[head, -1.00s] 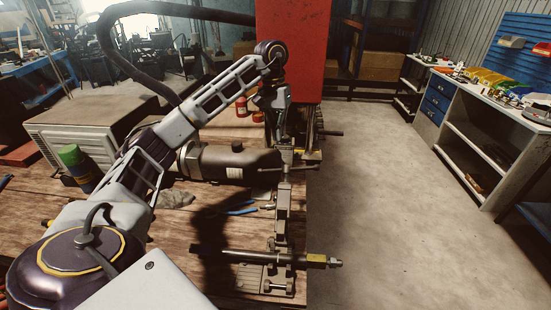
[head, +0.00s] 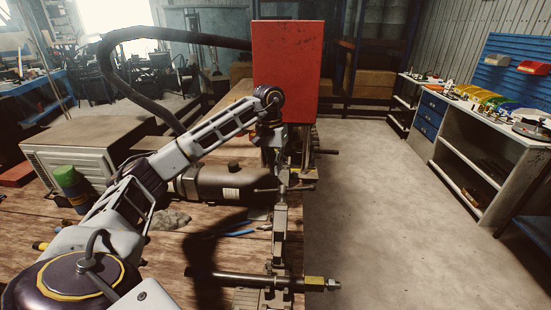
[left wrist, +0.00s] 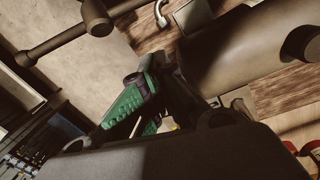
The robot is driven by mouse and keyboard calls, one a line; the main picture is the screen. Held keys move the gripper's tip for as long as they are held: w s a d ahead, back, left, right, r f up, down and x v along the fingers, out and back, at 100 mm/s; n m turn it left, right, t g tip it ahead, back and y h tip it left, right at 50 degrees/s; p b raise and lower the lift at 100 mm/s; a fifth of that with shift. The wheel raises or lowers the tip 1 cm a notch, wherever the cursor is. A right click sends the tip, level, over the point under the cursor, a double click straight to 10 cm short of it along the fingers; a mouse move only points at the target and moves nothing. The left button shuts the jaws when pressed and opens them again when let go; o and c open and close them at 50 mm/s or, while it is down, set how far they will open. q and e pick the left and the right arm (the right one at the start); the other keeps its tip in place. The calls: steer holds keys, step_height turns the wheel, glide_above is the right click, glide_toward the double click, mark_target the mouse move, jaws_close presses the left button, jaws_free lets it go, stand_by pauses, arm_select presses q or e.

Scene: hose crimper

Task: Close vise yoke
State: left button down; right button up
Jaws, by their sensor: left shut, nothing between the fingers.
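The metal vise (head: 280,222) stands at the right edge of the wooden bench in the head view, with a T-shaped handle (head: 284,188) on its upper part. I cannot tell whether its yoke is open or closed. In the left wrist view, a dark T-shaped bar (left wrist: 68,35) crosses the upper left. My left gripper (head: 276,158) is just beyond and above the T-handle, beside the end of a dark cylinder (head: 228,184). Its green fingers (left wrist: 140,100) are shut and empty in the left wrist view. Any contact with the vise is hidden. My right gripper is not in view.
A hose rod with a brass hex fitting (head: 314,283) lies across the vise base. A red cabinet (head: 290,70) stands behind my gripper. A green-topped can (head: 70,185) and blue-handled pliers (head: 232,232) are on the bench. The concrete floor (head: 390,230) to the right is clear.

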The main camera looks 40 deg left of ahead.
arm_select(q)
steer(key=shift+s+d+f+p, duration=0.35)
steer(key=shift+s+f+p, duration=0.2)
steer(key=shift+s+f, duration=0.3)
steer(key=shift+s+d+f+p, duration=0.3)
steer(key=shift+s+f+p, duration=0.35)
steer(key=shift+s, duration=0.3)
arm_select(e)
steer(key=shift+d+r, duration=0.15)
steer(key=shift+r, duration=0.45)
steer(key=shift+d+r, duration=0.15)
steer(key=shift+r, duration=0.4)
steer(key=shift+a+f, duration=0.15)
